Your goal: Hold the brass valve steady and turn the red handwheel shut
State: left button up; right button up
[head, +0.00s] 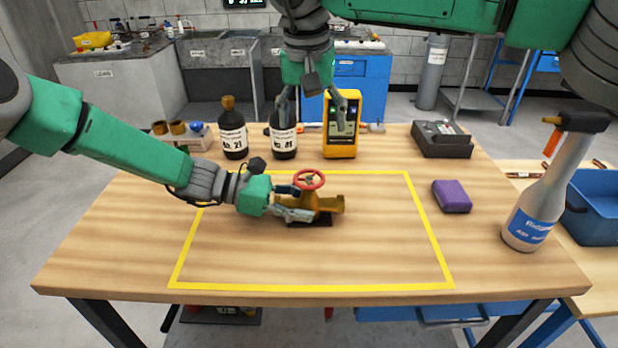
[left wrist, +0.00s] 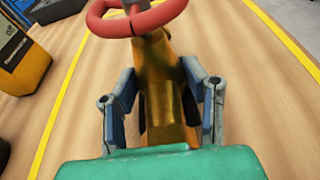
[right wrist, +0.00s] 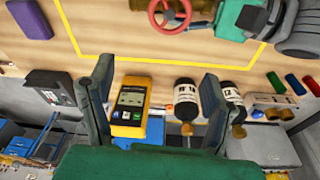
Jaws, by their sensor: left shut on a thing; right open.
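The brass valve (head: 325,204) stands upright on a dark base inside the yellow outline on the table. Its red handwheel (head: 309,180) sits on top; it also shows in the left wrist view (left wrist: 137,20) and at the top of the right wrist view (right wrist: 169,14). My left gripper (head: 291,208) is shut on the valve body from the left, with a finger on each side of the brass in the left wrist view (left wrist: 162,108). My right gripper (head: 318,106) is open and empty, pointing down above the table's back part, behind and above the handwheel.
Two dark bottles (head: 233,135) and a yellow meter (head: 341,138) stand near the right gripper at the back. A dark device (head: 441,139), purple block (head: 452,196) and spray bottle (head: 541,205) are to the right. The front of the outlined area is clear.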

aim_at(309, 177)
jog(key=shift+g+y, duration=0.3)
jog(key=shift+g, duration=0.6)
jog(key=f, duration=0.3)
jog(key=s+f, duration=0.1)
jog(key=f, duration=0.3)
jog(key=s+f, duration=0.1)
jog(key=f, duration=0.3)
jog(key=shift+s+a+f, duration=0.1)
jog(key=shift+a, duration=0.15)
jog(key=c, duration=1.2)
